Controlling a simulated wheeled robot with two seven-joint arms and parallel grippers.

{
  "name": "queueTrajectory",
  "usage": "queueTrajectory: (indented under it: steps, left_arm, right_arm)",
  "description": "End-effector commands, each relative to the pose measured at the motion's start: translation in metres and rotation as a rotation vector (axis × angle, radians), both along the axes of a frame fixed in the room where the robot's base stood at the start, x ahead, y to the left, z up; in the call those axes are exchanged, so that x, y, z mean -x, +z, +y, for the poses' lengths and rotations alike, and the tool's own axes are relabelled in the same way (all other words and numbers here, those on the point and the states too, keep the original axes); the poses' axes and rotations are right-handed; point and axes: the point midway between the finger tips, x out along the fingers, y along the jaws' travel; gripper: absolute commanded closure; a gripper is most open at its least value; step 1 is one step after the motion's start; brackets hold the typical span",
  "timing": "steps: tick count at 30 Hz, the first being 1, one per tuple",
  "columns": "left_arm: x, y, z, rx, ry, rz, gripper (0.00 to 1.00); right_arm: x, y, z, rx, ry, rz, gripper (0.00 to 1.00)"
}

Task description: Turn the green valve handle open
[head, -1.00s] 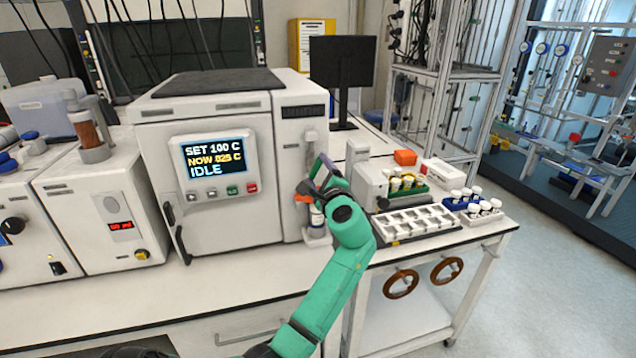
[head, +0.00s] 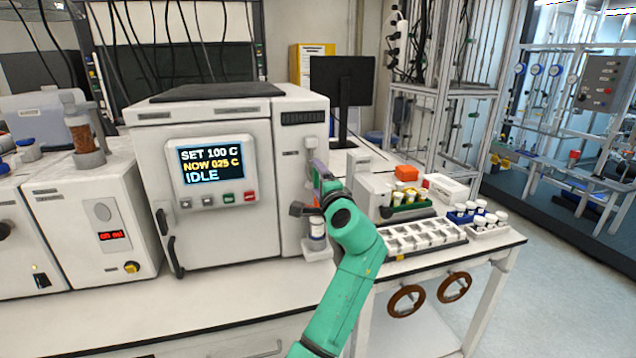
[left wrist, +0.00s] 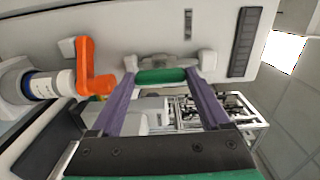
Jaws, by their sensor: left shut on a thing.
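The green valve handle (left wrist: 160,76) is a short green bar on pale mounts at the right side of the white reactor unit (head: 230,235). In the left wrist view it lies crosswise between the two purple fingers of my left gripper (left wrist: 160,84), which are shut on it. In the head view my left gripper (head: 318,170) is at the unit's right front, and its wrist hides the handle. An orange lever (left wrist: 88,68) sits left of the handle in the wrist view. My right gripper is not in view.
A bottle (head: 316,229) with a white label stands just below my left gripper. The reactor display (head: 210,166) reads SET 100 C, NOW 025 C, IDLE. A white rack (head: 415,238) and capped vials (head: 484,219) are to the right. The bench front is clear.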

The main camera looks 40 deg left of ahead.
Motion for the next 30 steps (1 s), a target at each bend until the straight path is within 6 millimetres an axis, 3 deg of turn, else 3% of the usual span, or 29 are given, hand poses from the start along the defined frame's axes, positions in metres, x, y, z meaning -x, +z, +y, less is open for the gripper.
queueTrajectory:
  steps: [8,9,10,20,25,30]
  left_arm:
    - [0.0,-0.002,0.0,0.006,0.001,0.0,0.76]
    - [0.0,-0.002,0.0,0.006,0.001,0.0,0.12]
    - [0.0,-0.002,0.0,0.006,0.001,0.0,0.01]
    - [0.002,-0.002,-0.004,0.003,-0.001,0.001,0.0]
    - [0.018,-0.005,-0.027,0.005,-0.003,-0.002,0.0]
    - [0.045,-0.006,-0.067,0.007,-0.004,-0.003,0.0]
  right_arm:
    - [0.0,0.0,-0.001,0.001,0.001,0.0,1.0]
    - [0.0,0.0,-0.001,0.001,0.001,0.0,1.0]
    - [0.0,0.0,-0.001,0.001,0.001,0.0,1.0]
    - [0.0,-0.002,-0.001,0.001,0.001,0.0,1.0]
    - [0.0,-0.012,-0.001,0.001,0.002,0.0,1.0]
    - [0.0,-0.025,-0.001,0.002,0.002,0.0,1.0]
